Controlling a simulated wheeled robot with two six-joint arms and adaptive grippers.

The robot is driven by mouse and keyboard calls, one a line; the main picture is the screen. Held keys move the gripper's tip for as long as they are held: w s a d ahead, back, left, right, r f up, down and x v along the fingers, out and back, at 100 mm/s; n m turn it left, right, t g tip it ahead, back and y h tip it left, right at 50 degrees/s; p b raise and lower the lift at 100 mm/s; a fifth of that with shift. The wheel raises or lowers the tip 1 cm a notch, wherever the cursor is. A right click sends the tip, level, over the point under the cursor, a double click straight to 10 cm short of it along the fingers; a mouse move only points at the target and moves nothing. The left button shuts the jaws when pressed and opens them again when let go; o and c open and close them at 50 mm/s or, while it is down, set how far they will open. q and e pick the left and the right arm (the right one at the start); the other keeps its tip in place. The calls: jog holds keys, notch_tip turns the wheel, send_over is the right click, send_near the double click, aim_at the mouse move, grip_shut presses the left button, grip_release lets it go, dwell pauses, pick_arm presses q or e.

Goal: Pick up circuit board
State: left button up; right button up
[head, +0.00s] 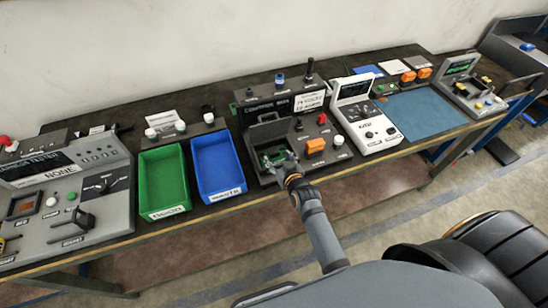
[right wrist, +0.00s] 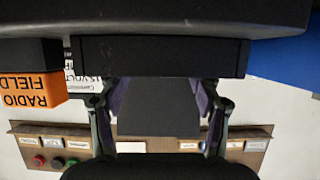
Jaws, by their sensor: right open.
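The green circuit board (head: 270,157) sits in the open dark compartment of the grey command station (head: 268,132) in the head view, partly covered by my right gripper. My right gripper (head: 284,163) is over the near right part of the compartment, open, close to the board. I cannot tell whether it touches the board. In the right wrist view its two fingers (right wrist: 160,100) stand apart on either side of a dark surface, and no board can be made out there. My left gripper is not in view.
A blue bin (head: 243,186) and a green bin (head: 186,195) stand left of the station. A white tester (head: 368,121) stands further right, before a bare blue mat (head: 425,107).

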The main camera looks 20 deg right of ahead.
aim_at(274, 152)
jog(key=b+x, duration=0.4)
jog(key=x, duration=0.1)
jog(key=shift+s+f, duration=0.1)
jog(key=shift+f, duration=0.05)
jog(key=shift+r, duration=0.25)
jog(key=shift+c, duration=1)
jog(key=c, duration=1.1)
